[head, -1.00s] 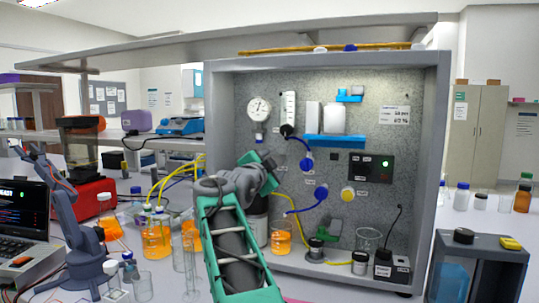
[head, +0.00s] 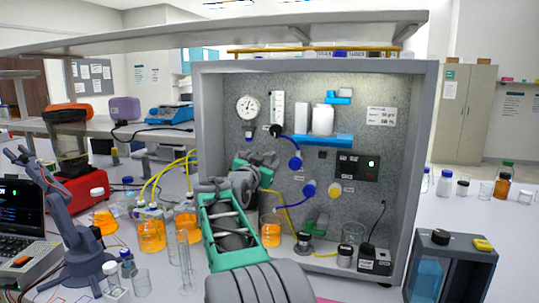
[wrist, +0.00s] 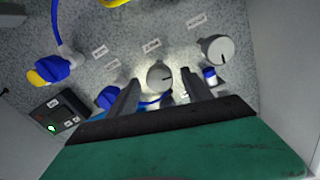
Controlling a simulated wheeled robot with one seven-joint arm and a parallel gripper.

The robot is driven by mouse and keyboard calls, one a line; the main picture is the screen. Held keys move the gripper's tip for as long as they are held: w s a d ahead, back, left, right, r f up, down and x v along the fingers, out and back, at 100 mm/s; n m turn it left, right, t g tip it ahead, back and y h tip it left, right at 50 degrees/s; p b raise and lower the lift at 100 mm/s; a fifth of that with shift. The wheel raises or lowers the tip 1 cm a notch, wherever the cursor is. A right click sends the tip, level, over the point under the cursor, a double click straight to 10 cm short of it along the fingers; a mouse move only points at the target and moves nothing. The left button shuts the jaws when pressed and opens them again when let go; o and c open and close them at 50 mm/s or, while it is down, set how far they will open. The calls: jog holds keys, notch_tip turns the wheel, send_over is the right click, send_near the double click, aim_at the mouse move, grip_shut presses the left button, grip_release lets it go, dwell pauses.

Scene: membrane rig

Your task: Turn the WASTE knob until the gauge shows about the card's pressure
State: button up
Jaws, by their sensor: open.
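In the wrist view, a round grey knob (wrist: 159,76) with a dark pointer mark sits on the speckled panel between the fingers of my gripper (wrist: 162,92). The fingers are open, one on each side; I cannot tell whether they touch it. A second grey knob (wrist: 216,51) is up and to the right. The small labels by the knobs are too blurred to read, so I cannot tell which is WASTE. In the head view, my gripper (head: 266,168) hides the knobs. The white gauge (head: 248,108) and the card (head: 381,117) are in view; neither can be read surely.
Blue fittings (head: 309,188), a yellow one (head: 335,189) and a dark box with a green light (head: 357,166) are on the panel. A blue shelf (head: 322,140) holds white containers. The cabinet's side walls enclose the panel. An orange-filled beaker (head: 270,232) stands close to my arm.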

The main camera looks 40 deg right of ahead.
aim_at(270, 157)
jog(key=p+x, duration=0.1)
jog(key=x, duration=0.3)
jog(key=shift+w+d, duration=0.2)
jog(key=shift+d, duration=0.15)
jog(key=shift+c, duration=0.5)
grip_shut()
